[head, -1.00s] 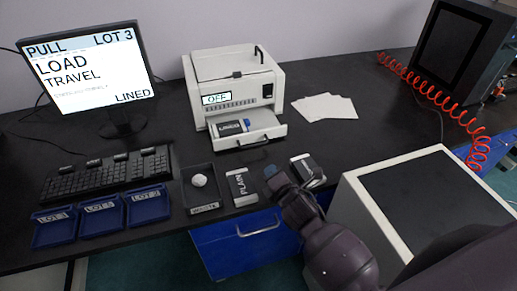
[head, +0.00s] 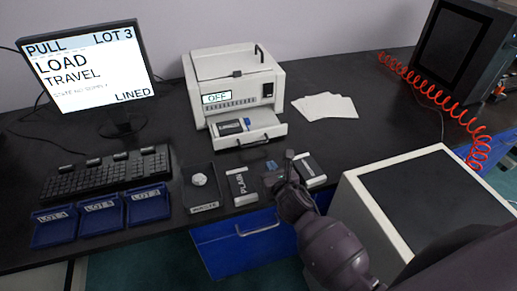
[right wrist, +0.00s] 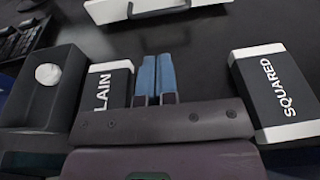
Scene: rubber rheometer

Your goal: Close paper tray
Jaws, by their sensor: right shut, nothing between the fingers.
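The white printer (head: 225,85) stands at the back middle of the desk in the head view, with OFF on its display. The tray front also shows at the top of the right wrist view (right wrist: 150,12). My right gripper (head: 272,166) has blue fingertips, is shut and empty, and is in front of the tray, apart from it. The fingers (right wrist: 156,78) show between two packs in the wrist view. My left gripper is not in view.
The PLAIN pack (head: 242,187) and the SQUARED pack (right wrist: 275,88) flank my right gripper. A waste tray (head: 201,208) holds a white ball. Loose paper sheets (head: 325,106) lie right of the printer. A white-edged box (head: 349,192) stands at the right.

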